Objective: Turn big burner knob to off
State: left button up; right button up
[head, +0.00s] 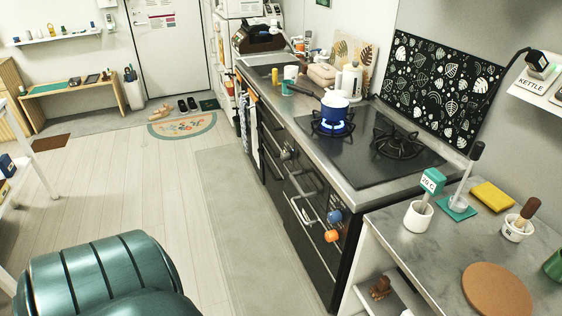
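The black stove top (375,175) is set in the counter right of centre. Its left burner (333,127) shows a blue flame under a blue pot (335,106) with a dark handle. The right burner (399,144) is bare, and I see no flame on it. On the stove front are a blue knob (334,217) and, just below it, an orange knob (331,236). I cannot read any label telling which is the big burner knob, and their turn marks are too small to read. Neither of my grippers shows.
A metal bar handle (304,205) runs along the stove front beside the knobs. A side table (430,255) with a white cup (418,215), a yellow sponge (492,197) and a round brown board (497,290) stands at right. The grey floor mat (240,215) before the stove is clear.

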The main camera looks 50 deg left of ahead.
aim_at(286, 156)
jog(key=u, duration=1.55)
